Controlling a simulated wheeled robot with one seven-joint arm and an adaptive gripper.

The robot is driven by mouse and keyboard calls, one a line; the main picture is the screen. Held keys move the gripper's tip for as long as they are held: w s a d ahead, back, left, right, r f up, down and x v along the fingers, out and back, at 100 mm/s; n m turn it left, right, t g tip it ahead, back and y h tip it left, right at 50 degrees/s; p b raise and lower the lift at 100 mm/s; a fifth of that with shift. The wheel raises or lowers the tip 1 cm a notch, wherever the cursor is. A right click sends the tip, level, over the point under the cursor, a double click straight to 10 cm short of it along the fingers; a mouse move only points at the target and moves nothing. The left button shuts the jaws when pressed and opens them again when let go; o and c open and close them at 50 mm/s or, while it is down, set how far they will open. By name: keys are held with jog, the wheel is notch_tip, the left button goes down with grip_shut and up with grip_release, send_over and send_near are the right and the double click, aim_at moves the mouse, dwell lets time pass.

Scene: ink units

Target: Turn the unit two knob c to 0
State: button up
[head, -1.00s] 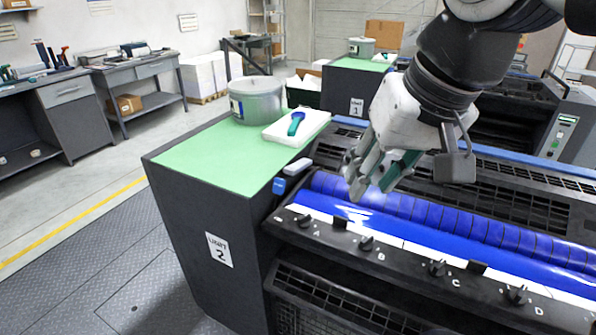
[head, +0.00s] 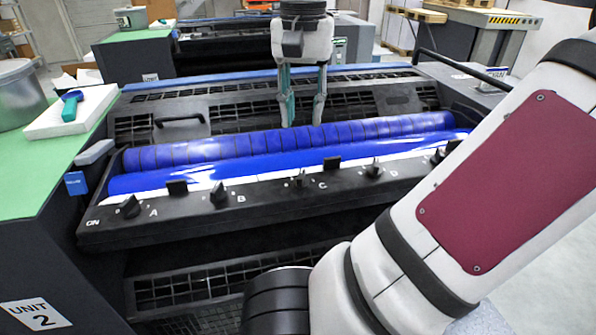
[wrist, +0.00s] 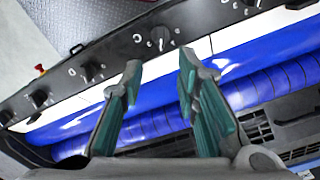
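Unit two, the press marked by a UNIT 2 label (head: 38,314), has a black control ledge with knobs lettered A, B, C and D. Knob C (head: 300,180) is a small black knob left of its letter; its setting is too small to read in the head view. A knob that appears to be C (wrist: 160,38) shows at top centre in the wrist view, with pale marks beside it. My gripper (head: 302,115) points down over the blue rollers, behind and above knob C, apart from it. Its green-lined fingers (wrist: 160,62) are open and empty.
Knob B (head: 219,195) and knob D (head: 373,170) flank knob C. Upright black tabs (head: 332,165) stand along the ledge's back edge. Blue rollers (head: 290,140) lie behind it. A green-topped cabinet (head: 25,170) with a tub and tray stands left.

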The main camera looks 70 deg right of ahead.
aim_at(301, 173)
notch_tip(301, 173, down, 12)
jog(key=shift+w+f+b, duration=0.1)
jog(key=shift+f+b, duration=0.05)
jog(key=shift+b, duration=0.6)
grip_shut()
